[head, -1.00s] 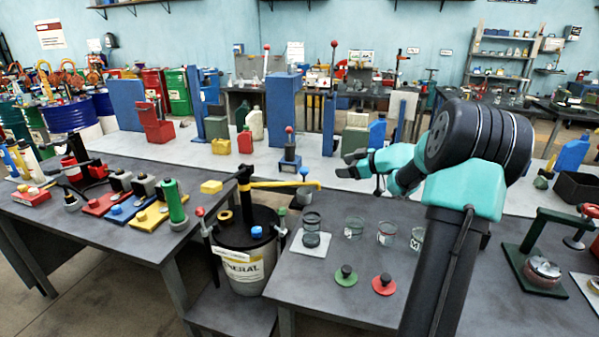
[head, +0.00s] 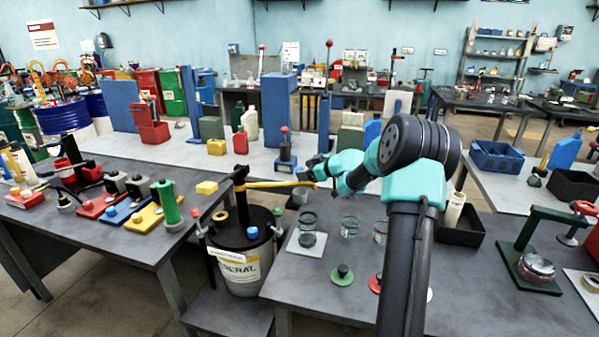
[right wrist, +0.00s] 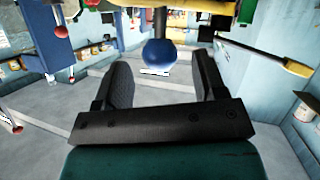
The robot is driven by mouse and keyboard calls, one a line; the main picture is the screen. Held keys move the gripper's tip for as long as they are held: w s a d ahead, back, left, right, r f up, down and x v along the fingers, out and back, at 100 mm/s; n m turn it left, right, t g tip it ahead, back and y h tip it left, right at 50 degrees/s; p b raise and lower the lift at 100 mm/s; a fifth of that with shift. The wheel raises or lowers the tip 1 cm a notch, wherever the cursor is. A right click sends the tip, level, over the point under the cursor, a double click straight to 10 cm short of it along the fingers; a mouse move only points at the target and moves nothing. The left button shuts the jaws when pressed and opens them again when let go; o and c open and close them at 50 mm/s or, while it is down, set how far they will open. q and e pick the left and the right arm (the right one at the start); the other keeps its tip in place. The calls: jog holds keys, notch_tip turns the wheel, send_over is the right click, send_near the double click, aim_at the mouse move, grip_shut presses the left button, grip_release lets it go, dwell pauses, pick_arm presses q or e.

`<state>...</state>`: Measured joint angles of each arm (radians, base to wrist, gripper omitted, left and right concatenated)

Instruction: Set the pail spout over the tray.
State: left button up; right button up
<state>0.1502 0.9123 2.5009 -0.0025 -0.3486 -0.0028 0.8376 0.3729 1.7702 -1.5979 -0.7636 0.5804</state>
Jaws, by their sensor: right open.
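The pail (head: 236,272) is white with a dark lid and stands low at the table edge. Its yellow spout (head: 268,184) runs right from the black post, and its tip lies close to my right gripper. A small pale square tray (head: 313,252) lies on the table, below and to the right of the spout, with a glass jar (head: 308,219) and a dark piece on it. My right gripper (head: 309,172) is open and empty above the spout's end. In the right wrist view a blue ball knob (right wrist: 158,53) shows between the spread fingers, apart from both. My left gripper is not in view.
Clear glass jars (head: 350,227) stand right of the tray, partly behind my arm. A green disc with a black knob (head: 342,275) lies in front. A grey cup (head: 299,197) stands under the spout's end. A blue post (head: 324,122) rises behind.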

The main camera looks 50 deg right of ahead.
jog(key=shift+x, duration=1.7)
grip_shut()
jog(key=shift+s, duration=0.15)
